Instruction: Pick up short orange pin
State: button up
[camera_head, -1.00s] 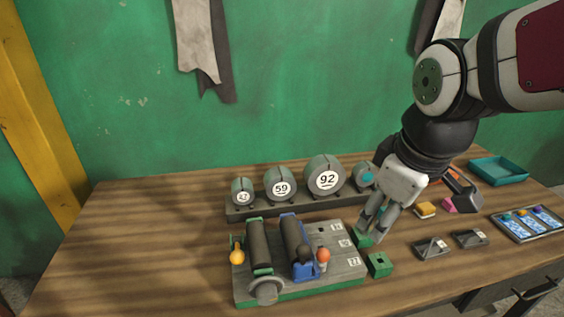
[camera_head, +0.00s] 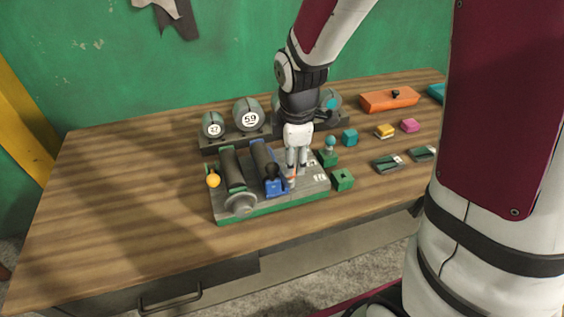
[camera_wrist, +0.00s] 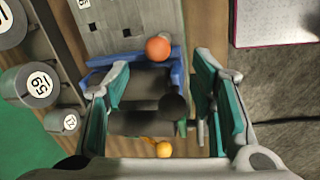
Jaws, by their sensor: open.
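An orange ball-topped pin (camera_wrist: 157,48) stands at the blue holder's end of the grey board (camera_head: 250,205). In the head view it is mostly hidden by my gripper (camera_head: 293,172), with a bit of orange showing by the fingers. In the wrist view my open gripper (camera_wrist: 162,68) has one finger on each side, and the orange ball lies near the fingertips, between their lines. The gripper is empty and points down over the board; I cannot tell whether it touches the pin. A yellow-orange ball-topped pin (camera_head: 213,180) stands at the board's left end, also in the wrist view (camera_wrist: 164,149).
Dark rollers (camera_head: 231,170) and a blue holder (camera_head: 276,187) crowd the board. Numbered drums (camera_head: 249,115) stand behind. Green blocks (camera_head: 343,179), a teal block (camera_head: 349,137) and an orange box (camera_head: 390,99) lie to the right. The table's left side is clear.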

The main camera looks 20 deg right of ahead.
aim_at(290, 180)
jog(key=shift+w+d+f, duration=0.1)
jog(key=shift+w+f, duration=0.15)
jog(key=shift+f, duration=0.85)
jog(key=shift+w+d+f, duration=0.15)
jog(key=shift+w+f, duration=0.1)
jog(key=shift+f, duration=0.85)
jog(key=shift+w+d+f, duration=0.1)
jog(key=shift+w+f, duration=0.15)
jog(key=shift+f, duration=0.85)
grip_shut()
